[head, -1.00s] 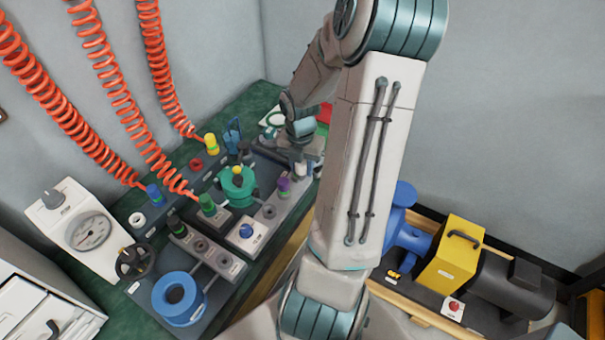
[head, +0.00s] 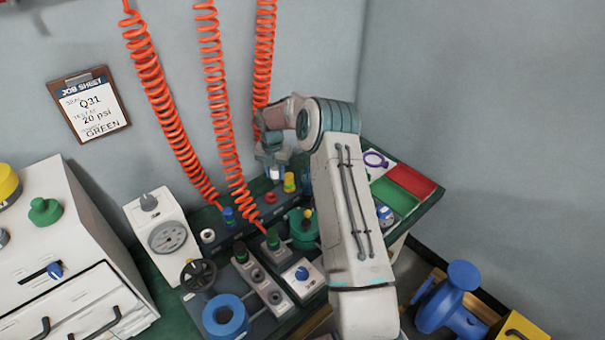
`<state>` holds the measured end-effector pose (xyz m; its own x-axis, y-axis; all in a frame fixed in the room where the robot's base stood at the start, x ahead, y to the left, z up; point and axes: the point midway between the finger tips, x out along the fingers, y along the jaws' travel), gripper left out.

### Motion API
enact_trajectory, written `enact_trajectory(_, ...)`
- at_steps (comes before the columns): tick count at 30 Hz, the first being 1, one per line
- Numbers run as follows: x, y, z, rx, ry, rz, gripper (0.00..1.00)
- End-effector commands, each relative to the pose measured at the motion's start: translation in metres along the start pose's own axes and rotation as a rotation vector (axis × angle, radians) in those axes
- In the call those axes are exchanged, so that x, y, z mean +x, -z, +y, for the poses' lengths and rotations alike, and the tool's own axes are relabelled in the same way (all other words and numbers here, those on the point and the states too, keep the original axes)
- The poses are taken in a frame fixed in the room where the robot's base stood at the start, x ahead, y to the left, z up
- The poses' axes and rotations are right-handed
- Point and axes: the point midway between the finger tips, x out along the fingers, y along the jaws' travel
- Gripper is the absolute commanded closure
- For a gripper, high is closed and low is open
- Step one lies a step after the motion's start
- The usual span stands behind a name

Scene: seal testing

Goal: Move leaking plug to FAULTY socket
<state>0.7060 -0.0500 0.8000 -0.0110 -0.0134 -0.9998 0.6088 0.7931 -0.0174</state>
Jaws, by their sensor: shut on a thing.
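My gripper (head: 271,163) is at the back of the green bench, close to the left of the yellow plug (head: 289,182). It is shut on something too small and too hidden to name. The yellow plug stands upright on the rear dark socket strip, beside a red round fitting (head: 271,197). A blue plug (head: 228,216) stands on the same strip, near a white ring fitting (head: 207,236). Green plugs (head: 273,241) stand farther forward. Socket labels are too small to read, so I cannot tell which socket is FAULTY. My arm hides the bench's middle right.
Red coiled hoses (head: 219,95) hang across the bench's back. A gauge box (head: 168,238), handwheel (head: 198,275) and blue ring (head: 226,316) stand left. Red and green trays (head: 411,181) lie right. The job sheet (head: 97,111) reads Q31, 20 psi, GREEN.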

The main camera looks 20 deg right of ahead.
Motion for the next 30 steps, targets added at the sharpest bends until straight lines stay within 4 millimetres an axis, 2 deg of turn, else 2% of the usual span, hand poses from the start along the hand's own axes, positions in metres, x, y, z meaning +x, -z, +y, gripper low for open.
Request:
enact_trajectory(3,0.002,0.002,0.018,-0.019,0.001,-0.001,0.93)
enact_trajectory(6,0.004,0.003,0.024,-0.026,0.001,-0.001,0.93)
enact_trajectory(14,0.013,0.004,0.025,-0.028,0.000,-0.001,0.93)
enact_trajectory(30,0.053,0.004,0.026,-0.028,0.000,-0.001,0.93)
